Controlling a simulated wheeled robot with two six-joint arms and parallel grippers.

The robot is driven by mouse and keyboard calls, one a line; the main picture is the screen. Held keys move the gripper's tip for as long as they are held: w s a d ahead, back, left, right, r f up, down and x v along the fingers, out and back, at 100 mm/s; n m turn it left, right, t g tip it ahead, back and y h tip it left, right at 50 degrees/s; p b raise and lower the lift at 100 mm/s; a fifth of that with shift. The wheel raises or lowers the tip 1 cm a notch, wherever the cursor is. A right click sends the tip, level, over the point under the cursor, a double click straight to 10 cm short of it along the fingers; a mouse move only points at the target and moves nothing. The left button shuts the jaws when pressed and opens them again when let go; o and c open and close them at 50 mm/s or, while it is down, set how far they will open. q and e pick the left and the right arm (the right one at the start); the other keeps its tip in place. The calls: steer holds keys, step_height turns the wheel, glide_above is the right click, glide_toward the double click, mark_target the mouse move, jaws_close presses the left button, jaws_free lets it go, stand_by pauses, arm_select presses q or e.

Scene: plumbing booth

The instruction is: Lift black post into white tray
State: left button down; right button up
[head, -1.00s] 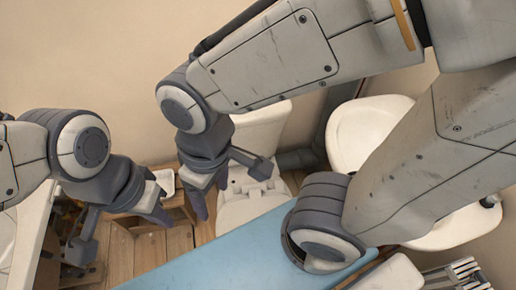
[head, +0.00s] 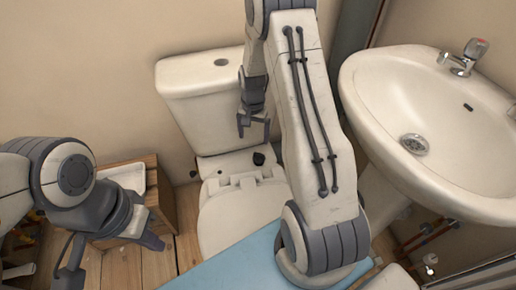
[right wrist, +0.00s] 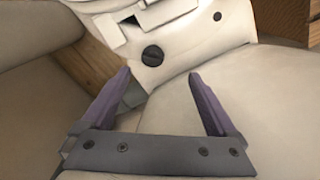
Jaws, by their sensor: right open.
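The black post (head: 259,158) stands on the pale ledge of the toilet, behind the seat. In the right wrist view the post (right wrist: 152,54) shows as a dark round top with a slot, ahead of and between the fingertips. My right gripper (head: 254,129) is open and empty, above and apart from the post; its fingers also show in the right wrist view (right wrist: 160,76). The white tray (head: 126,177) lies on a wooden stand left of the toilet, partly hidden by my left arm. My left gripper (head: 110,258) is open and empty at the lower left.
The toilet tank (head: 205,85) rises behind the ledge. A white sink (head: 385,95) with a tap is at the right. The wooden stand (head: 160,190) sits beside the toilet. A blue surface (head: 225,265) lies in front. A small dark hole (right wrist: 217,16) is in the ledge.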

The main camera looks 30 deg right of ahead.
mark_target(258, 155)
steer(key=d+f, duration=0.2)
steer(key=shift+s+f+m, duration=0.1)
steer(key=shift+f+m, duration=0.25)
steer(key=shift+m, duration=0.05)
arm_select(q)
step_height(258, 155, down, 4)
steer(key=b, duration=0.3)
steer(key=shift+f+b, duration=0.15)
steer(key=shift+b, duration=0.15)
arm_select(e)
step_height(258, 155, down, 10)
steer(key=shift+a, duration=0.1)
steer(key=c, duration=1.4)
steer(key=shift+o, duration=0.2)
arm_select(q)
steer(key=shift+r, duration=0.2)
arm_select(e)
steer(key=shift+r, duration=0.2)
